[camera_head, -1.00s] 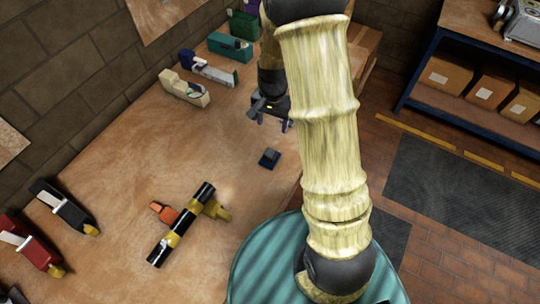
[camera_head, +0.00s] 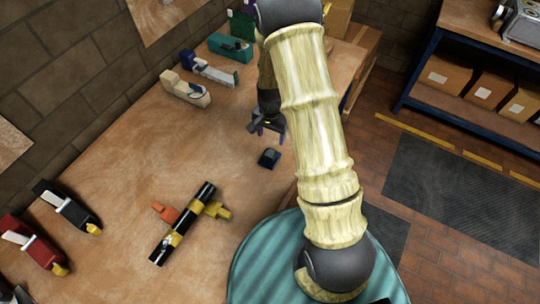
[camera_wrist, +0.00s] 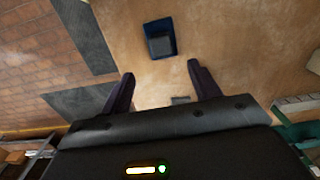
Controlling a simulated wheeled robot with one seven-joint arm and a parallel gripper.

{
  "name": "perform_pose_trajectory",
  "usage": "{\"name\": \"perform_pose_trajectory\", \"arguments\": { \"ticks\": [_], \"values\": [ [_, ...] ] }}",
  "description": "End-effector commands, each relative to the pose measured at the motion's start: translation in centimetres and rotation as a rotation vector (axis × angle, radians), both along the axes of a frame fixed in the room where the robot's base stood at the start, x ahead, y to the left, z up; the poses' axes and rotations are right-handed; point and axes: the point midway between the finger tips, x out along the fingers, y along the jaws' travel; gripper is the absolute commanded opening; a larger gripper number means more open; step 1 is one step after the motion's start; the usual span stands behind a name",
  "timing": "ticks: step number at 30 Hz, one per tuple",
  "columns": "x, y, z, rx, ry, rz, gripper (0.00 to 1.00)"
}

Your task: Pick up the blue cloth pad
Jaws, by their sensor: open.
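The blue cloth pad (camera_head: 269,158) is a small dark blue piece on the wooden bench, near the bench's right edge in the head view. In the wrist view the pad (camera_wrist: 152,53) shows blue around a grey block-like part on it; I cannot tell whether that part is separate. My gripper (camera_head: 269,136) is above the bench, just above the pad in the head picture. In the wrist view my gripper (camera_wrist: 160,73) has its two dark fingers spread with nothing held between them. The pad lies beyond the fingertips, apart from them.
A black and yellow pipe-like fitting (camera_head: 182,223) and an orange piece (camera_head: 165,212) lie left of the pad. Red (camera_head: 35,248) and black (camera_head: 68,208) tools lie farther left. Several tools line the wall side, including a teal one (camera_head: 230,46). Bench around the pad is clear.

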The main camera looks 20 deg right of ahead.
Motion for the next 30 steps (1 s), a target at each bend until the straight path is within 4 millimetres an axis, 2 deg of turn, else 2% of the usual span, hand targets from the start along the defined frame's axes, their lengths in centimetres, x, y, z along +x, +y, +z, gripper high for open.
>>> {"name": "perform_pose_trajectory", "arguments": {
  "ticks": [14, 30],
  "values": [
    [-0.1, 0.0, -5.7, 0.000, 0.003, 0.001, 0.62],
    [0.0, 0.1, -6.7, 0.000, 0.001, 0.001, 0.62]
  ]
}}
